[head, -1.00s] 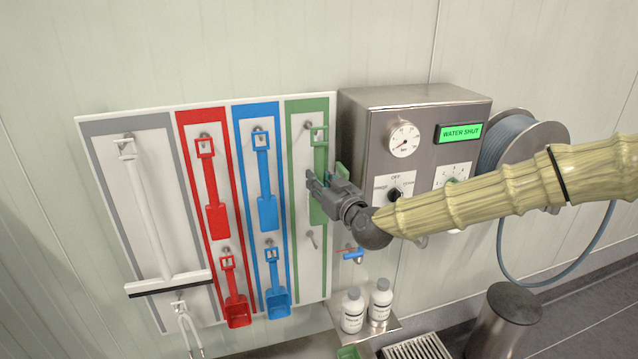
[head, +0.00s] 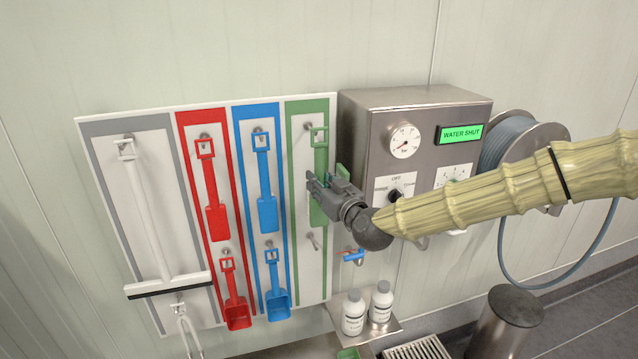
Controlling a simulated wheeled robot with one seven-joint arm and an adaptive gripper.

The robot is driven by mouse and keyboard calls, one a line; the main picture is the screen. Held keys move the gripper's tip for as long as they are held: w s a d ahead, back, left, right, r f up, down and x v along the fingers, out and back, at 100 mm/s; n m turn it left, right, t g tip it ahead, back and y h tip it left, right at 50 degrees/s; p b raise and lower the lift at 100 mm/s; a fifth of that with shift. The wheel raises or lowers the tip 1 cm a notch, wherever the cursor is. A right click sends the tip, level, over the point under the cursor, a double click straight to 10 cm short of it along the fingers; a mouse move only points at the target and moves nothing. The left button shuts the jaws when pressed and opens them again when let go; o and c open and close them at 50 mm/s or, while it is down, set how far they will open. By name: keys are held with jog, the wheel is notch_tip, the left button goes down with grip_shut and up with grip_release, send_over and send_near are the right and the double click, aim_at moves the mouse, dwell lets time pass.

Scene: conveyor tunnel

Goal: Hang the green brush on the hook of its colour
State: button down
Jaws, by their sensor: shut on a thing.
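The green brush (head: 319,157) is upright in front of the green-edged strip of the wall board, with its square loop at the top and its wide end below. My gripper (head: 316,186) is shut on it around the middle and covers part of it. The upper hook (head: 309,126) of the green strip shows just left of the loop's top. I cannot tell whether the loop is around the hook or only in front of it. A lower hook (head: 313,240) on the same strip is bare.
Red (head: 217,222) and blue (head: 267,213) tools hang to the left, with scoops below. A white squeegee (head: 150,220) hangs at far left. A steel control box (head: 360,125) stands close on the right. Bottles (head: 353,313) stand on a shelf below, near a blue-handled tap (head: 354,257).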

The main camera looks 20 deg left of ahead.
jog(key=shift+w, duration=0.15)
jog(key=shift+w+d+b+x, duration=0.15)
jog(key=shift+b+x, duration=0.2)
jog(key=shift+x, duration=0.85)
jog(key=shift+w+d+b+x, duration=0.15)
jog(key=shift+b+x, duration=0.2)
jog(key=shift+x, duration=0.8)
jog(key=shift+w+a+r, duration=0.1)
jog(key=shift+w, duration=0.1)
jog(key=shift+f+b, duration=0.4)
jog(key=shift+f, duration=0.05)
jog(key=c, duration=1.2)
grip_release()
jog(key=shift+r, duration=5)
